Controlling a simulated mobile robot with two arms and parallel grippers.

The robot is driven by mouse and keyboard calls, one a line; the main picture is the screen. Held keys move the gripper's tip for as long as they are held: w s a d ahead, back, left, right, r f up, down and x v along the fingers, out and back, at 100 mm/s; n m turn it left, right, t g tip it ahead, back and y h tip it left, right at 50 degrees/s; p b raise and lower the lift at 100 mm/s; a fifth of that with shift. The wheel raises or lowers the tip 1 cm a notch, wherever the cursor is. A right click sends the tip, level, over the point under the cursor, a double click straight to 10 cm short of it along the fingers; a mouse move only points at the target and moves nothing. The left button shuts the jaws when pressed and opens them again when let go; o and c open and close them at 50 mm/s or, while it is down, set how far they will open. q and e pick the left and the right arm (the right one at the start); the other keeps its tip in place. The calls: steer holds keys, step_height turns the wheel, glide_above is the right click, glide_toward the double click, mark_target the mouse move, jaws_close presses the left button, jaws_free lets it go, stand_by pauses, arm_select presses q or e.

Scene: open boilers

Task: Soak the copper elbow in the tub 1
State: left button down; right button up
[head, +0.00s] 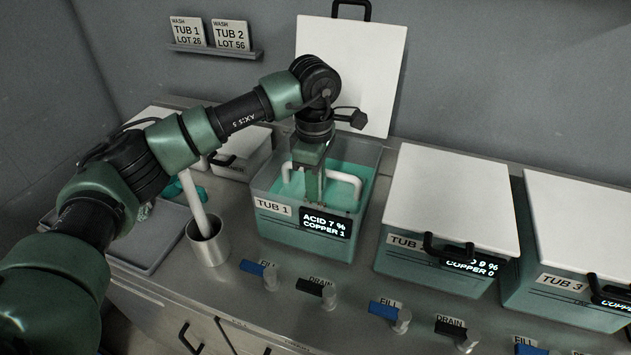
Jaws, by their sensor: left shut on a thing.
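Tub 1 (284,229) stands open with greenish liquid in it. Its display (325,223) reads ACID 7 % and COPPER 1. A white arched handle (346,180) stands up inside the tub. My left gripper (313,193) reaches down into the tub from above, at the middle of this handle, and is shut on it as far as I can tell. What lies below the handle is hidden by the liquid and the gripper. I cannot make out the copper elbow. My right gripper is not in view.
A white lid (350,75) leans on the wall behind tub 1. Lidded tub 2 (450,195) and tub 3 (580,220) stand to the right. A metal cup (208,245) holding a white rod, a grey tray (150,240) and fill and drain valves (318,289) are nearby.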

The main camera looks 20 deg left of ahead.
arm_select(q)
steer(key=shift+f+b, duration=1.7)
steer(key=shift+f, duration=1)
steer(key=shift+r, duration=0.15)
stand_by(1.6)
steer(key=shift+r+p, duration=0.4)
steer(key=shift+r, duration=0.2)
steer(key=shift+r+p, duration=3.8)
steer(key=shift+r, duration=3.4)
